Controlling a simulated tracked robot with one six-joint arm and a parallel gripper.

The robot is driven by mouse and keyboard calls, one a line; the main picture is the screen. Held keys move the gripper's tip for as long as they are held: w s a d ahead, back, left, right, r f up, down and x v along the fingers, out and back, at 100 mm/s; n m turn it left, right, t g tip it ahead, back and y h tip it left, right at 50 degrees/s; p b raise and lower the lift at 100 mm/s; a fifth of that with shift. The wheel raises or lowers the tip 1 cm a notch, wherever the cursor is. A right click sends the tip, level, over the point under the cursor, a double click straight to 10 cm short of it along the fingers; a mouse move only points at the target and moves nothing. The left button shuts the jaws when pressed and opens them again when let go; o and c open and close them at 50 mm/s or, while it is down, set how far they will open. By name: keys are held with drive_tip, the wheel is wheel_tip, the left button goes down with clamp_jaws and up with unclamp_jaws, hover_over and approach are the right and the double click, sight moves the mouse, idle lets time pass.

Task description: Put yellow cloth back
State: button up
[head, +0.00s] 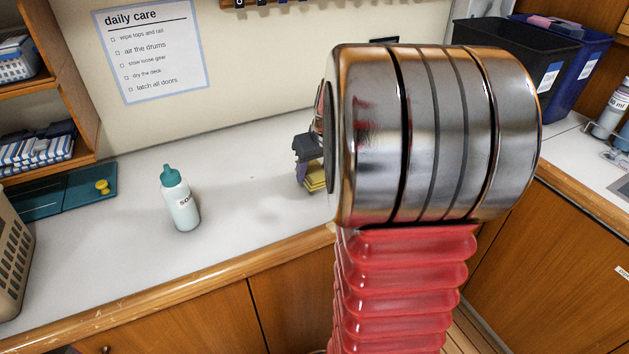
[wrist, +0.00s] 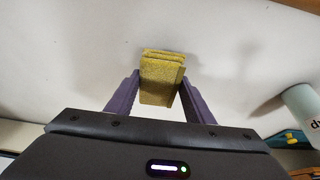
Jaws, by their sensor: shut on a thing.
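The yellow cloth (wrist: 160,80) is a folded, thick yellow pad between the two purple fingers of my gripper (wrist: 160,88) in the wrist view. My gripper is shut on it. In the head view, the yellow cloth (head: 315,177) shows just below my dark gripper (head: 309,170), over the white counter. My arm hides part of the gripper there. I cannot tell whether the cloth touches the counter.
A teal-capped bottle (head: 182,203) stands on the counter (head: 120,230) left of my gripper. A teal tray (head: 65,192) with a yellow knob lies farther left, by a beige basket (head: 10,255). Black (head: 515,62) and blue (head: 580,65) bins stand at the back right.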

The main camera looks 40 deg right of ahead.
drive_tip(key=shift+f, duration=1.85)
drive_tip(key=shift+f, duration=0.1)
drive_tip(key=o, duration=1.1)
drive_tip(key=shift+c, duration=0.2)
drive_tip(key=v, duration=1.2)
drive_tip(key=shift+a, duration=0.15)
